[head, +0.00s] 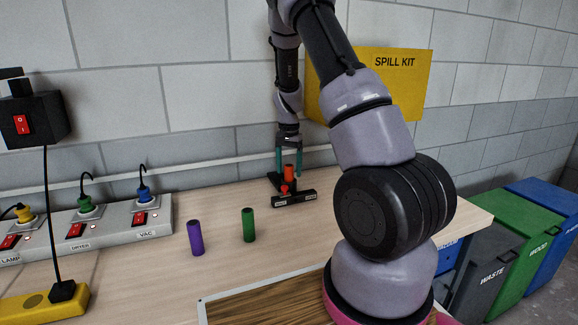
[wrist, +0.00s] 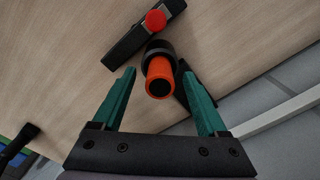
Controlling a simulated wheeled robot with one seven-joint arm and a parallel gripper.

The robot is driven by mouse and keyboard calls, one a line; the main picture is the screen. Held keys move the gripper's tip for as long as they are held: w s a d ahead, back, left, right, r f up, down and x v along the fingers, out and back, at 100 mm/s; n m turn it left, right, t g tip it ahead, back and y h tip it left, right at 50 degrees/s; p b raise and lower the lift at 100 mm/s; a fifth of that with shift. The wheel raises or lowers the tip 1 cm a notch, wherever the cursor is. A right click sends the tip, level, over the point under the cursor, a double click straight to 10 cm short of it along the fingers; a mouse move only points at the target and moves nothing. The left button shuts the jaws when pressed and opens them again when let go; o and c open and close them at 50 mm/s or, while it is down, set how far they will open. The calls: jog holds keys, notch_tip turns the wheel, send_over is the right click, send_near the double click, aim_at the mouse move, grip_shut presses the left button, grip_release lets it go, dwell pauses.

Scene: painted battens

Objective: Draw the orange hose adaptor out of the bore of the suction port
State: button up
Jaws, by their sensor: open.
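The orange hose adaptor (head: 289,171) stands upright in the black suction port at the back of the bench. In the wrist view the orange adaptor (wrist: 160,76) shows its open round end toward the camera, with the black collar of the suction port (wrist: 158,50) around its far end. My gripper (head: 288,168) is above the port, pointing down. Its two green fingers are open, one on each side of the adaptor. In the wrist view the fingertips of my gripper (wrist: 158,72) are apart from the adaptor, with gaps on both sides.
A black block (head: 294,198) with a red knob is at the port's front. A purple cylinder (head: 195,238) and a green cylinder (head: 248,225) stand on the bench to the left. A grey socket strip (head: 155,218) lies further left. The wall is close behind the port.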

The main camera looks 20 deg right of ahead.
grip_shut()
jog(key=c, duration=0.8)
grip_release()
grip_shut()
jog(key=shift+r, duration=2.9)
jog(key=shift+r, duration=0.1)
jog(key=shift+r, duration=1.4)
